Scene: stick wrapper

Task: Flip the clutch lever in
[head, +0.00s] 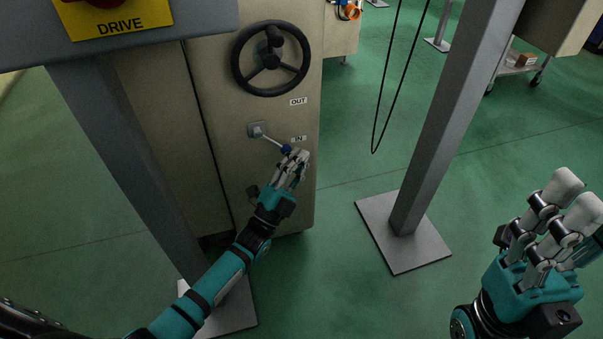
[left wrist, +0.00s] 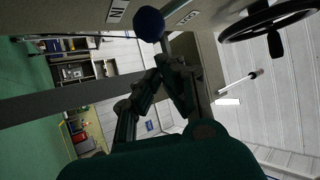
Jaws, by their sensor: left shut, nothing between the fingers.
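The clutch lever (head: 271,139) is a short pale rod with a blue ball knob (head: 286,149), set on a grey pivot plate on a beige machine cabinet. It slants down and right, with the knob just below the IN label (head: 299,139). The OUT label (head: 299,101) is higher up. My left gripper (head: 294,160) is shut and empty, its fingertips close beside the knob. Contact cannot be told. In the left wrist view the blue knob (left wrist: 149,24) sits just beyond the closed fingertips (left wrist: 165,62). My right gripper (head: 575,205) is open and empty, away at the right.
A black handwheel (head: 271,59) sticks out above the lever. A grey post (head: 438,120) on a floor plate stands to the right, and another post (head: 125,170) stands at the left under the DRIVE panel (head: 115,22). A black cable loop (head: 376,148) hangs between. Green floor lies open around.

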